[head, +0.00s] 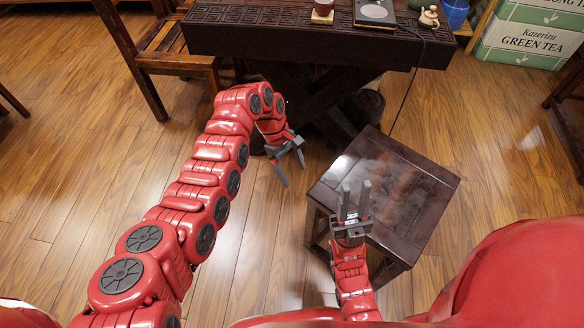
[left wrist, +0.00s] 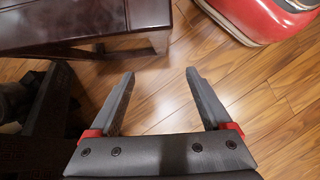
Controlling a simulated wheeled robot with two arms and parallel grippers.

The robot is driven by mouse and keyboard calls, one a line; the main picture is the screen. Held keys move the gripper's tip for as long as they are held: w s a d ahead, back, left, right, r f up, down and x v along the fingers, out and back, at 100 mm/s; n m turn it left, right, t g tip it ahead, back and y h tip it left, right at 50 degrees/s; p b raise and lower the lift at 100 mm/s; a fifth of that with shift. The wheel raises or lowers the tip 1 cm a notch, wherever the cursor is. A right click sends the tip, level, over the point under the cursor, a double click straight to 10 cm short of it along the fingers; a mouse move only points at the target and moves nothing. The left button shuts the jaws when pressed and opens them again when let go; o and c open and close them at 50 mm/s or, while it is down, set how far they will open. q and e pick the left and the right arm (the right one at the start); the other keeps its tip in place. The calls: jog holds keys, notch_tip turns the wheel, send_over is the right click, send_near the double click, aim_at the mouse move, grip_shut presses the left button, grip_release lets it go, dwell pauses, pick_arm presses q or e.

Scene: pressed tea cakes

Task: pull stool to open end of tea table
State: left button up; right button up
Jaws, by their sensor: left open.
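The stool (head: 405,185), dark glossy wood with a square top, stands on the floor in front of the tea table (head: 290,42), turned at an angle to it. Part of the stool also shows at upper left in the left wrist view (left wrist: 80,22). My left gripper (head: 294,168) is open and empty, low between the table and the stool's left side, apart from the stool. In the left wrist view its open fingers (left wrist: 158,72) have bare floor between them. My right gripper (head: 356,184) has its fingers apart over the stool's near left part; I cannot tell whether it touches the stool.
A wooden chair (head: 172,45) stands left of the table. Green tea boxes (head: 520,35) and a blue container (head: 455,12) are at the back right.

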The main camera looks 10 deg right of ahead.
aim_at(308, 207)
pick_arm(q)
jog(key=b+x, duration=0.5)
jog(key=x, duration=1.2)
jog(key=shift+s, duration=0.1)
jog(key=shift+c, duration=0.3)
grip_shut()
dwell(0.5)
